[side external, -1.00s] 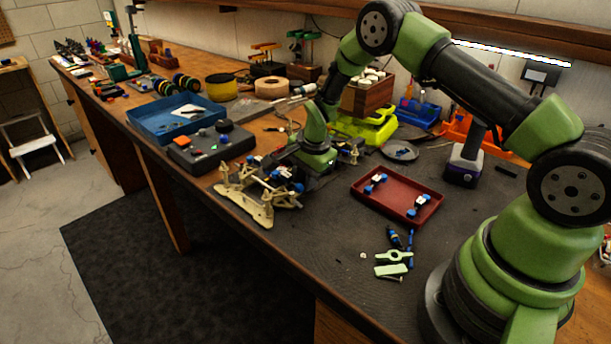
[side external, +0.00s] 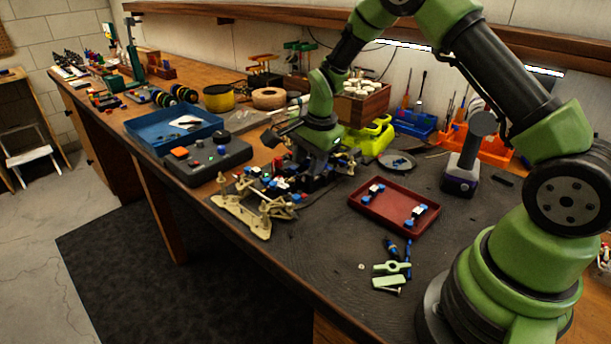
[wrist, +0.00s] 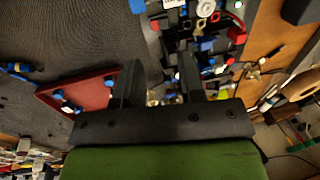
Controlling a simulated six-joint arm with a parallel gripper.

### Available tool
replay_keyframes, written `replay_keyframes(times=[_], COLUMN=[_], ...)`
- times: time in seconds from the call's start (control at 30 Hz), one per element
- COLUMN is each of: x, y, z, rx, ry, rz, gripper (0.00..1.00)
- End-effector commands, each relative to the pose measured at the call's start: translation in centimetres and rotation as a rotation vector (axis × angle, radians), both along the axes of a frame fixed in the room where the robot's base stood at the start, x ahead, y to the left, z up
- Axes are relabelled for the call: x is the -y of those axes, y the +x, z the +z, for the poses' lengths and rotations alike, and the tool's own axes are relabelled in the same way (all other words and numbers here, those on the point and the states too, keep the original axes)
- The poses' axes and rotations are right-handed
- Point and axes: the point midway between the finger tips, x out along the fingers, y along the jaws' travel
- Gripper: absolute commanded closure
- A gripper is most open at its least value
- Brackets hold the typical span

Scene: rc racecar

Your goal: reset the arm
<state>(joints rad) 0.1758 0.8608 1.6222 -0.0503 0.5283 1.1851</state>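My gripper (side external: 312,160) is over the partly built RC car (side external: 262,200), with my arm arched above the bench. In the wrist view my gripper (wrist: 158,78) shows two black fingers set apart with a gap between them. Nothing is visibly held. Parts of the car (wrist: 205,42), with blue, red and white pieces, show beyond the fingers. In the side view the wrist hides part of the car's far end. The gap between the fingertips and the car is hard to judge.
A dark red tray (side external: 386,229) with small blue-and-white parts lies right of the car. A blue tray (side external: 150,133) and grey box (side external: 180,170) stand left. A power driver (side external: 462,172), wooden box (side external: 378,103) and yellow-green stand (side external: 352,141) are behind.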

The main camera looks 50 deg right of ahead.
Motion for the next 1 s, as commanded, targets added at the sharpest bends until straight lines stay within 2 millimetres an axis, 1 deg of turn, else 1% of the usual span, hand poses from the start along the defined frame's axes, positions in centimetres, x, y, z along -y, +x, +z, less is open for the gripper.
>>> replay_keyframes(times=[0.03, 0.1, 0.2, 0.47, 0.57, 0.67, 0.77, 0.8, 0.87, 0.9, 0.97, 1.0], x=[0.0, 0.0, 0.0, 0.0, -0.1, -0.5, -1.4, -1.9, -2.7, -3.2, -3.9, -4.4], y=[-0.1, -0.2, -0.4, -0.4, -0.5, -0.8, -1.9, -2.6, -3.9, -4.9, -6.5, -7.6], z=[0.7, 1.3, 1.8, 1.8, 2.3, 4.3, 7.8, 9.5, 11.9, 13.4, 15.4, 16.6], rx=[0.003, 0.002, 0.001, 0.0, 0.005, 0.028, 0.069, 0.09, 0.12, 0.14, 0.172, 0.194], ry=[-0.001, -0.001, -0.001, 0.0, -0.002, -0.011, -0.029, -0.04, -0.057, -0.068, -0.088, -0.102], rz=[0.0, 0.001, 0.0, 0.0, 0.009, 0.058, 0.153, 0.204, 0.282, 0.335, 0.416, 0.468], gripper=[0.64, 0.64, 0.64, 0.64, 0.64, 0.64, 0.64, 0.64, 0.64, 0.64, 0.64, 0.64])
